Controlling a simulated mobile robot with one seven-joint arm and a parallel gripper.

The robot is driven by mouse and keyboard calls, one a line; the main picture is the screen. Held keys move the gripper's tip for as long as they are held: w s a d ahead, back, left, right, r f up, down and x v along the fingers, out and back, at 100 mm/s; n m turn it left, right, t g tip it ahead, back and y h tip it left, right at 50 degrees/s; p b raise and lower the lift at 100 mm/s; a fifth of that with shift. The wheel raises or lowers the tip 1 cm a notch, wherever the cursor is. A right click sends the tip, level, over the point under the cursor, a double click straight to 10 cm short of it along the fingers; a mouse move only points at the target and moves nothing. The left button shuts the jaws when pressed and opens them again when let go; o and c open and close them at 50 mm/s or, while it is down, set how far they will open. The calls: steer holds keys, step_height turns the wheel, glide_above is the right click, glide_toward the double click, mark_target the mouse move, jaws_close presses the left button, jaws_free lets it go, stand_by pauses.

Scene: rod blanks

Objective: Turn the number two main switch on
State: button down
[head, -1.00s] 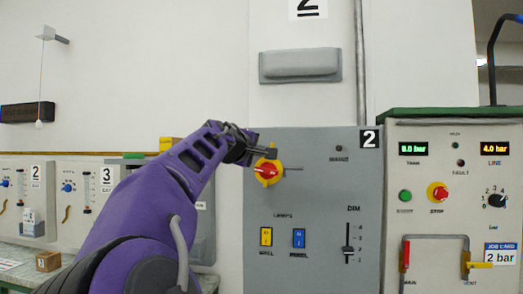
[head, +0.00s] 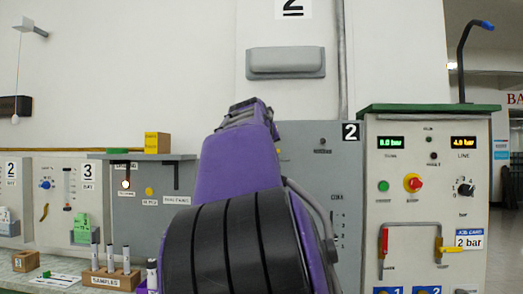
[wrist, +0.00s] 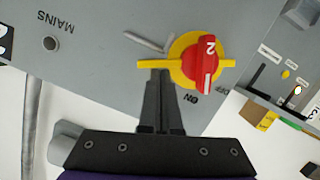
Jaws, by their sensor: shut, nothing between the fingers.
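In the wrist view the main switch (wrist: 208,66) is a red knob marked 2 on a yellow plate, with a yellow bar sticking out to either side. Its white line points down in the picture, near the ON and OFF lettering; I cannot tell exactly which it marks. My gripper (wrist: 162,76) is shut and empty, its tips at the bar's left part; I cannot tell whether they touch. The MAINS lamp (wrist: 50,44) looks dark. In the head view my arm hides the switch and my gripper in front of the grey number 2 panel (head: 310,165).
A thin grey rod (wrist: 148,42) sticks out beside the switch. A control cabinet (head: 425,150) with displays and a red stop knob stands to the right. A shelf (head: 140,157) with a yellow box (head: 157,143) and a samples block (head: 113,279) are to the left.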

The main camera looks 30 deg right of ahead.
steer(key=shift+s+d+f+m+t+y+b, duration=0.2)
steer(key=shift+d+f+m+y+b, duration=0.15)
steer(key=shift+m, duration=0.5)
steer(key=shift+s+d+f+m+t+y+b, duration=0.15)
steer(key=shift+f+m+y+b, duration=0.2)
steer(key=shift+m, duration=0.5)
steer(key=shift+f, duration=0.15)
